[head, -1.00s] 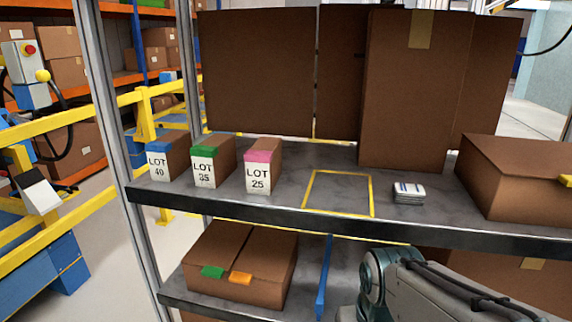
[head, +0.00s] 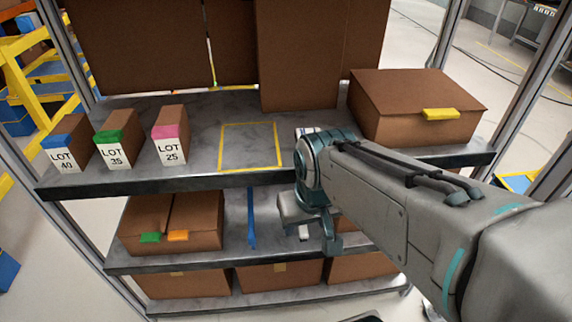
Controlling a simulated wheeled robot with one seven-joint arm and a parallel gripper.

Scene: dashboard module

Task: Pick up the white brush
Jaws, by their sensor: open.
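My gripper (head: 318,238) points down in front of the shelf unit, at the height of the lower shelf, and is open. A small pale patch (head: 303,232) shows beside its fingers; I cannot tell whether it is the white brush or part of the gripper. No clear brush shape is visible. My arm comes in from the right and hides part of both shelves behind it.
On the upper shelf (head: 205,183) stand several LOT boxes (head: 170,137), a yellow-outlined square (head: 250,124) and a brown box with a yellow tab (head: 420,115). A small white stack (head: 307,131) is mostly hidden. The lower shelf holds a tabbed carton (head: 195,215) and a blue strip (head: 251,220).

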